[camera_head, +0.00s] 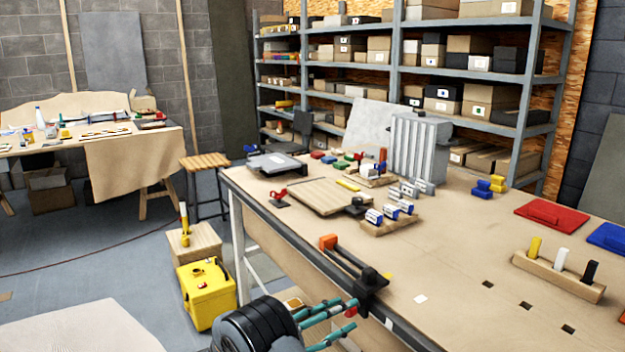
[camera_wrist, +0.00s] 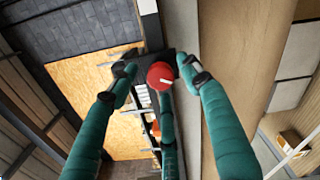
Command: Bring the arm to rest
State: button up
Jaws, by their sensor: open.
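My gripper (camera_head: 345,318) is at the bottom of the head view, beside the front edge of the workbench (camera_head: 440,270). Its black palm and teal fingers show; the rest of the arm is out of the picture. In the wrist view my gripper (camera_wrist: 155,72) has its teal fingers spread, with nothing clearly held between them. A red round piece (camera_wrist: 160,75) shows at the middle finger's tip; I cannot tell whether it belongs to the finger. The fingertips are close to a black and orange clamp (camera_head: 370,280) on the bench edge; contact cannot be told.
The bench carries a wooden board (camera_head: 315,196), a block rack (camera_head: 392,226), a peg rack (camera_head: 560,272) and a red panel (camera_head: 551,215). A yellow box (camera_head: 207,295) and a stool (camera_head: 204,162) stand on the floor left of it. Floor between them and my gripper is open.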

jog(key=n+p, duration=0.2)
jog(key=n, duration=0.8)
jog(key=shift+n, duration=0.3)
